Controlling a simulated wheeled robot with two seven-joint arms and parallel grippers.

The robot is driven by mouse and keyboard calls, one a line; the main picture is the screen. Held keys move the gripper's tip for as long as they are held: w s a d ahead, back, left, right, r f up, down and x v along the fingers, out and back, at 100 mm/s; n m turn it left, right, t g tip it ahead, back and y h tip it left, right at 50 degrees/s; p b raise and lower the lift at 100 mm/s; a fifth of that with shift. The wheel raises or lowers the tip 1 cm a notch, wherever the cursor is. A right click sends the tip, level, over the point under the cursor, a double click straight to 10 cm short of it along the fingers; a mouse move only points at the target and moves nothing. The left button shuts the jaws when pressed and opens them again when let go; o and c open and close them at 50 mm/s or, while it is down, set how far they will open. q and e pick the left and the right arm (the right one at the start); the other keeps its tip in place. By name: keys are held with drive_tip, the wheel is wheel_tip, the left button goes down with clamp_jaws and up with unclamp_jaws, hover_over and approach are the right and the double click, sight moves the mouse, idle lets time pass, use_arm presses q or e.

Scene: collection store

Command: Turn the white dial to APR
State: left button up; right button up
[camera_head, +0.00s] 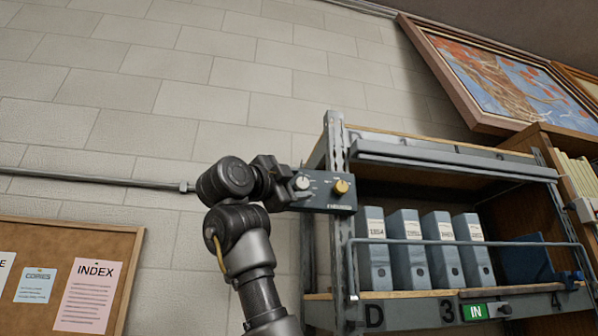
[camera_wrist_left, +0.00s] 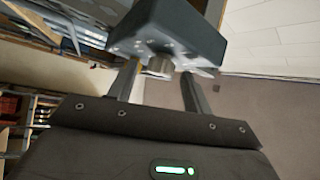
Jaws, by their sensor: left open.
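The white dial (camera_head: 302,183) is on the left part of a dark grey control box (camera_head: 322,204), beside a brass-yellow knob (camera_head: 341,187). Small pale marks surround the dial, too small to read, so its setting cannot be told. My left gripper (camera_head: 291,186) is at the box's left end, close to the white dial. In the left wrist view the gripper (camera_wrist_left: 160,70) is open, its two fingers pointing at the box (camera_wrist_left: 172,30). My right gripper is not in view.
The box is mounted at the left post of a metal shelf (camera_head: 335,150) holding several grey binders (camera_head: 408,255). A wall rail (camera_head: 90,180) runs left of my arm. A cork board (camera_head: 40,235) hangs lower left; a painting (camera_head: 515,80) is upper right.

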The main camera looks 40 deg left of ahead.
use_arm(q)
drive_tip(key=shift+w+r, duration=0.15)
drive_tip(key=shift+w, duration=0.05)
drive_tip(key=shift+w+a, duration=0.1)
drive_tip(key=shift+c, duration=0.3)
